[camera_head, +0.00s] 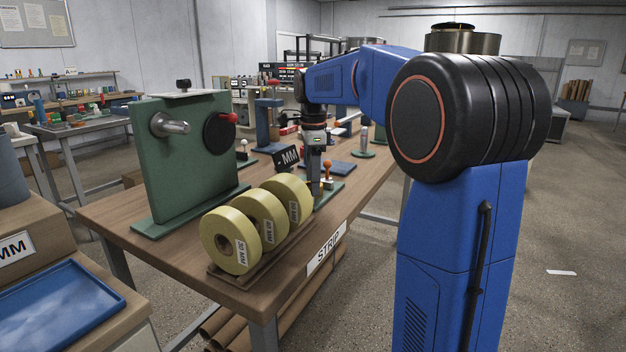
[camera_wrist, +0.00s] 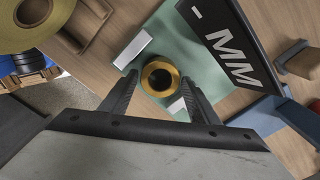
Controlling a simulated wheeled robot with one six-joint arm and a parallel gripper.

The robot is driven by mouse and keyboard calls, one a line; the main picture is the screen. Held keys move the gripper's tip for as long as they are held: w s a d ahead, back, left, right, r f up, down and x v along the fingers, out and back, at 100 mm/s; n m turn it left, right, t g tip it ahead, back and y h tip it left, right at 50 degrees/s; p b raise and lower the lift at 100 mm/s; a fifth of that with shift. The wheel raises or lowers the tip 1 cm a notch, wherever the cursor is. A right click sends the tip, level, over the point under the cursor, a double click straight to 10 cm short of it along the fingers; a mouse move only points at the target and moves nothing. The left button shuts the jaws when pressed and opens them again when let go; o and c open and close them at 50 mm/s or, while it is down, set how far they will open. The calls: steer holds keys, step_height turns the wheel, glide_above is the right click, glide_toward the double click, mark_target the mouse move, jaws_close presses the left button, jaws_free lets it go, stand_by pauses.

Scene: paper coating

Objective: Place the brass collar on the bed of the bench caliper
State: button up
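The brass collar (camera_wrist: 158,64) shows in the wrist view as an upright ring seen from above, on a green plate (camera_wrist: 181,45). My gripper (camera_wrist: 159,80) is open, with its two dark fingers on either side of the collar and small gaps visible. In the head view my gripper (camera_head: 315,188) points down at the table behind the yellow rolls; the collar cannot be made out there. A blue flat-based device (camera_head: 341,168) lies just beyond and shows at the right of the wrist view (camera_wrist: 262,117); I cannot tell whether it is the bench caliper.
Yellow tape rolls (camera_head: 231,240) stand on a rack at the table's front edge. A green upright fixture (camera_head: 180,160) is at left. A black MM sign (camera_head: 287,158) stands close to my gripper. A white block (camera_wrist: 132,49) sits near the collar. A blue tray (camera_head: 62,305) is at front left.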

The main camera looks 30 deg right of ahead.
step_height(320, 180, up, 12)
steer(key=shift+r, duration=0.15)
stand_by(0.5)
stand_by(0.4)
